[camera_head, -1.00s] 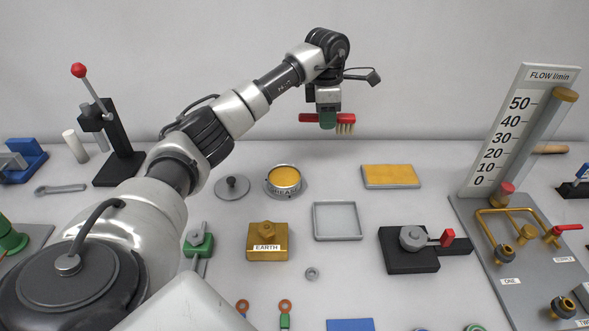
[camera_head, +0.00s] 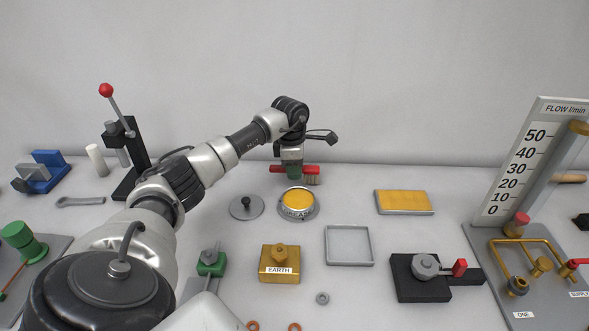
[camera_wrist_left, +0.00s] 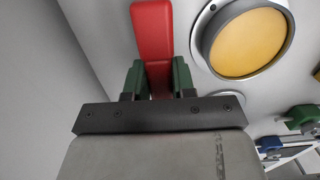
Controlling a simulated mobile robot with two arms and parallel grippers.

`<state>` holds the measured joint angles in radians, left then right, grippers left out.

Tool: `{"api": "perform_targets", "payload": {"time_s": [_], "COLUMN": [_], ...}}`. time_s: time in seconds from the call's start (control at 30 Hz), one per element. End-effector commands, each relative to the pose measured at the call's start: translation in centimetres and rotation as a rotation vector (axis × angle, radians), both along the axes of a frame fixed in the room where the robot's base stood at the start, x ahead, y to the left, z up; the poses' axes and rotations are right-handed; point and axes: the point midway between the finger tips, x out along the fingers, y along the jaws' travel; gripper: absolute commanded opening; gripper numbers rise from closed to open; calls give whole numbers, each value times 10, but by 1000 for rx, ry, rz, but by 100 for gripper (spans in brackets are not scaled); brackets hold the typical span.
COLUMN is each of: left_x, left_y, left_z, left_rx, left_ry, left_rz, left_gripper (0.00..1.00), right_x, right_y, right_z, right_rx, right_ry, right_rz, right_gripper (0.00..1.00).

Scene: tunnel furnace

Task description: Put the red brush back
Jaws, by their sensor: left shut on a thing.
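The red brush (camera_head: 311,170) is held by my left gripper (camera_head: 293,172), with its tan bristles pointing down. The gripper is at the back of the table, just behind the round tin of yellow grease (camera_head: 298,202). In the left wrist view the red brush (camera_wrist_left: 153,40) lies between the green fingers of my left gripper (camera_wrist_left: 158,78), and the tin (camera_wrist_left: 248,42) is to its right. I cannot tell how far the bristles are above the table. My right gripper is not in view.
A round grey lid (camera_head: 246,207) lies left of the tin. An empty grey square tray (camera_head: 349,262), a yellow pad in a frame (camera_head: 404,202) and a brass EARTH block (camera_head: 279,270) are nearby. A tall flow gauge (camera_head: 531,160) stands at the right. Some tabletop behind the yellow pad is clear.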

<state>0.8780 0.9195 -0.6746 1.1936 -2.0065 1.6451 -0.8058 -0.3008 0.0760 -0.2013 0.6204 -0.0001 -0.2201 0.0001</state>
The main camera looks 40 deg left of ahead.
Motion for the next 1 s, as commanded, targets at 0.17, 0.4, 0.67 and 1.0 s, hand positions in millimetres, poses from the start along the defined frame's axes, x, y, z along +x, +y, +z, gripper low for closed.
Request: {"api": "perform_targets", "payload": {"time_s": [0.17,0.4,0.67,1.0], "left_x": [0,0,0,0], "left_y": [0,0,0,1], "left_z": [-8,-12,-11,1], "left_rx": [-1,1,0,1], "left_ry": [-3,-2,-1,-4], "left_rz": [0,0,0,0], "left_gripper": [0,0,51,51], "right_x": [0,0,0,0], "right_y": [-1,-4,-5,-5], "right_z": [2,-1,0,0], "right_rx": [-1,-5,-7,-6], "right_ry": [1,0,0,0], "right_rz": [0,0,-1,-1], "right_gripper": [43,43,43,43]}}
